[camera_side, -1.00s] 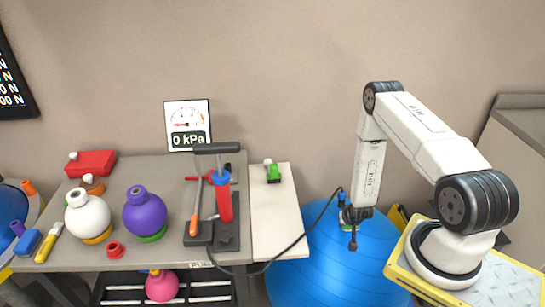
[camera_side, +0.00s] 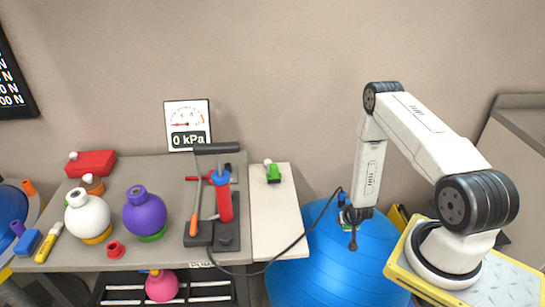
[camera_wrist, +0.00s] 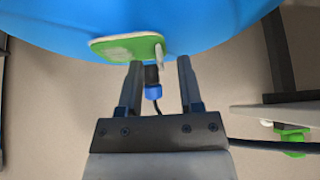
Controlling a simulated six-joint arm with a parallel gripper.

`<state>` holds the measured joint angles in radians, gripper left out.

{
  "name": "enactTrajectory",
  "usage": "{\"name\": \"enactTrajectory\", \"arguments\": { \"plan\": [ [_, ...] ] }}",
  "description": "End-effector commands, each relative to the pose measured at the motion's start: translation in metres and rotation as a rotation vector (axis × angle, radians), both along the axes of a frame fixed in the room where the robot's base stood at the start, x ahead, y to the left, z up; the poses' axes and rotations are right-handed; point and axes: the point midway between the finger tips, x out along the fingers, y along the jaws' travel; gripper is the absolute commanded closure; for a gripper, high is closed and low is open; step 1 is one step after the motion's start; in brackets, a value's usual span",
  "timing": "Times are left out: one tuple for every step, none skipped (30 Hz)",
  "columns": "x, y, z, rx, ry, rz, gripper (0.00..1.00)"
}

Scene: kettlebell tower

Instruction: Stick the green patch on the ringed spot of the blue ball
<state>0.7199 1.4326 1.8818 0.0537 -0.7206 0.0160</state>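The blue ball (camera_side: 335,270) stands on the floor under my arm and fills the top of the wrist view (camera_wrist: 220,20). The green patch (camera_wrist: 122,50) shows in the wrist view against the ball's edge, with a pale rim and an upright whitish tab (camera_wrist: 160,56). I cannot tell whether it touches the ball. My gripper (camera_wrist: 161,66) is open, its two fingers apart with the tab between their tips and a gap on each side. In the side view my gripper (camera_side: 352,226) is low over the ball. The ringed spot is not visible.
A black connector with a blue collar (camera_wrist: 153,88) shows between my fingers. A green item with a white tip (camera_side: 273,173) lies on the pale side shelf (camera_side: 275,220).

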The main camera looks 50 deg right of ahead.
Motion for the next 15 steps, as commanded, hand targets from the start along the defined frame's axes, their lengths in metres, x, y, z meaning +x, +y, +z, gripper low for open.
{"name": "enactTrajectory", "arguments": {
  "plan": [
    [0.0001, 0.0000, 0.0001, 0.000, 0.000, 0.000, 0.54],
    [0.0001, 0.0000, 0.0001, 0.000, 0.000, 0.000, 0.54],
    [0.0002, -0.0001, 0.0001, -0.001, -0.001, 0.000, 0.54],
    [0.0003, 0.0000, 0.0002, -0.001, 0.000, 0.001, 0.54],
    [0.0003, 0.0000, 0.0002, -0.001, 0.000, 0.001, 0.54],
    [0.0003, -0.0001, 0.0003, 0.000, -0.001, 0.001, 0.54],
    [0.0003, -0.0001, 0.0003, 0.000, -0.001, 0.001, 0.54],
    [0.0004, 0.0000, 0.0003, 0.000, -0.001, 0.001, 0.54],
    [0.0004, 0.0001, 0.0006, 0.000, -0.001, 0.001, 0.54],
    [0.0003, 0.0001, 0.0009, 0.000, -0.001, 0.001, 0.54],
    [0.0002, 0.0002, 0.0013, -0.001, -0.002, 0.001, 0.54],
    [0.0000, 0.0005, 0.0021, -0.001, -0.002, 0.001, 0.54],
    [-0.0002, 0.0008, 0.0029, -0.001, -0.002, 0.001, 0.54],
    [-0.0006, 0.0012, 0.0038, -0.001, -0.002, 0.001, 0.54],
    [-0.0014, 0.0020, 0.0052, 0.000, -0.001, 0.001, 0.54]
  ]
}}
